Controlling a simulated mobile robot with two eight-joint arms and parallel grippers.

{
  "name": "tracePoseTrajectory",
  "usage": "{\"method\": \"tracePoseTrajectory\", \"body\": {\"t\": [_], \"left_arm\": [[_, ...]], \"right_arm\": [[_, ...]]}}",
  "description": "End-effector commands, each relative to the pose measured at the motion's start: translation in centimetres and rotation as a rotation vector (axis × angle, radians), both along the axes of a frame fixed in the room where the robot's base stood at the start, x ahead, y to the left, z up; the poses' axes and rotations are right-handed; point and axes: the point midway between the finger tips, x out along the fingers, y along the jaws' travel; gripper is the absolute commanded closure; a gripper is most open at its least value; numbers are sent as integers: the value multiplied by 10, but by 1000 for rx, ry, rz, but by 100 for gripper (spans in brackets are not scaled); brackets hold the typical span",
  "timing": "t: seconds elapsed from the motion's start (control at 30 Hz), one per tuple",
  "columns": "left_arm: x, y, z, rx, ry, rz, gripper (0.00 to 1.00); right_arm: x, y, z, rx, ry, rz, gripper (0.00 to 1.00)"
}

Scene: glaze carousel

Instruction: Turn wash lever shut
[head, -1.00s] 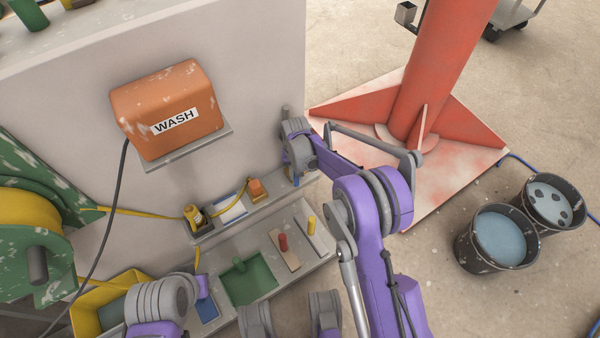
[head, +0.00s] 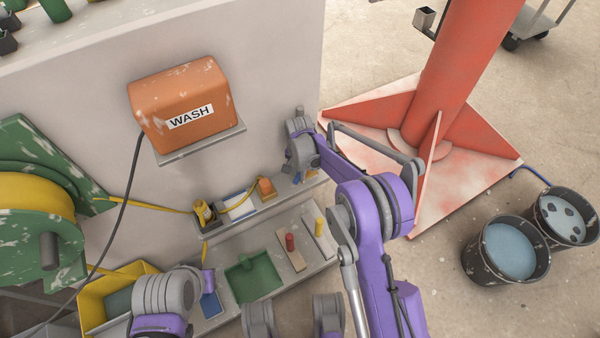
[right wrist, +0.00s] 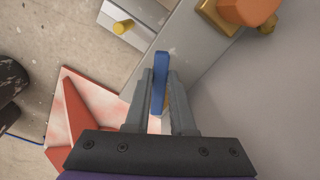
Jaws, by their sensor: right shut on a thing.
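The blue lever (right wrist: 161,70) stands as a narrow upright bar between the fingers of my right gripper (right wrist: 160,78) in the right wrist view. The gripper is shut on it, one finger on each side, with the bar's end reaching past the fingertips. An orange wash box (head: 186,105) with a WASH label is on the pale wall to the left.
Below are a green tray (head: 254,278), a red peg (head: 290,242) and a yellow peg (head: 319,226). A red column (head: 450,90) and buckets (head: 511,252) stand at right.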

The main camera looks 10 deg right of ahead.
Motion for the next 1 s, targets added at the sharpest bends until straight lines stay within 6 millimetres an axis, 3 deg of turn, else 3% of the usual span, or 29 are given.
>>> {"method": "tracePoseTrajectory", "body": {"t": [0.33,0.37,0.5,0.83,1.0], "left_arm": [[0,0,0,0,0,0,50],[0,0,0,0,0,0,50],[0,0,0,0,0,0,50],[0,0,1,0,0,0,50],[-1,0,7,0,-1,0,50]], "right_arm": [[0,0,0,0,-1,-1,100],[0,0,0,0,-1,-1,72],[0,0,0,-1,-1,0,48],[0,0,2,0,0,0,48],[0,0,24,-1,-1,0,48]]}}
